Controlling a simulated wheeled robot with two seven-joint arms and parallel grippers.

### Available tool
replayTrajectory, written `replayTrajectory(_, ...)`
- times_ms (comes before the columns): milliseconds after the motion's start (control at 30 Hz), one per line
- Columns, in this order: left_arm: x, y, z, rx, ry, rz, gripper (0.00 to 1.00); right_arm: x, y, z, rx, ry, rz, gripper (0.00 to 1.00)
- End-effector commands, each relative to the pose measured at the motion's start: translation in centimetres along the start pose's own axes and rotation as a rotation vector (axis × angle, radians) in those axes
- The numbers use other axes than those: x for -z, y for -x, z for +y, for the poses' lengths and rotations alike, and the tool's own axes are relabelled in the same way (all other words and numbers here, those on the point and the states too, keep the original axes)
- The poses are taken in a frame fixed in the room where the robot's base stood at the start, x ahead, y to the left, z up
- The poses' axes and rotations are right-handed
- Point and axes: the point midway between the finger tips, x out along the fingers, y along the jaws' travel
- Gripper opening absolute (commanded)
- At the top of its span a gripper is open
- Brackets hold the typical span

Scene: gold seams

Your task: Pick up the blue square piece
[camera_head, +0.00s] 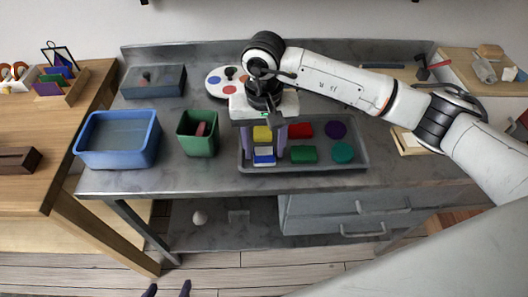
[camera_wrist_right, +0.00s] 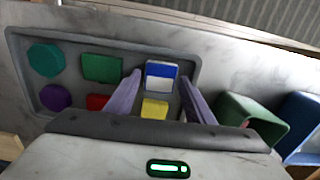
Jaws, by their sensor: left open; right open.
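The blue square piece (camera_head: 264,160) lies at the front left of a grey tray (camera_head: 310,168). A white patch shows on its top, and it shows in the right wrist view (camera_wrist_right: 160,82) too. My right gripper (camera_head: 264,152) is above the tray's left part and points down. Its purple fingers are open and empty. In the right wrist view, the fingertips (camera_wrist_right: 160,76) appear on either side of the blue piece, apart from it; their height above it is hard to tell. My left gripper (camera_head: 167,289) shows only its dark fingertips at the bottom edge, apart and empty.
Yellow (camera_head: 262,133), red (camera_head: 300,130), purple (camera_head: 335,130), green (camera_head: 303,154) and teal (camera_head: 342,153) pieces share the tray. A green bin (camera_head: 198,143) holding a reddish piece and a blue bin (camera_head: 118,155) stand to the left. A palette (camera_head: 215,83) lies behind.

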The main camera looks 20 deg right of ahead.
Motion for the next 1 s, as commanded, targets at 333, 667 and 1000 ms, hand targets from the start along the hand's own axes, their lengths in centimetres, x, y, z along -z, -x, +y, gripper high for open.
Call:
replayTrajectory(333,0.0,0.0,-0.1,0.001,0.0,-0.002,0.6,0.0,-0.7,0.0,0.002,0.001,0.0,0.43)
replayTrajectory(667,-0.1,0.0,-0.1,0.002,-0.001,-0.004,0.6,0.0,-0.6,0.0,0.002,0.0,0.001,0.14)
replayTrajectory(1000,-0.4,-0.4,-0.2,0.002,-0.001,-0.003,0.6,0.2,3.3,-0.1,0.004,0.0,0.007,0.14)
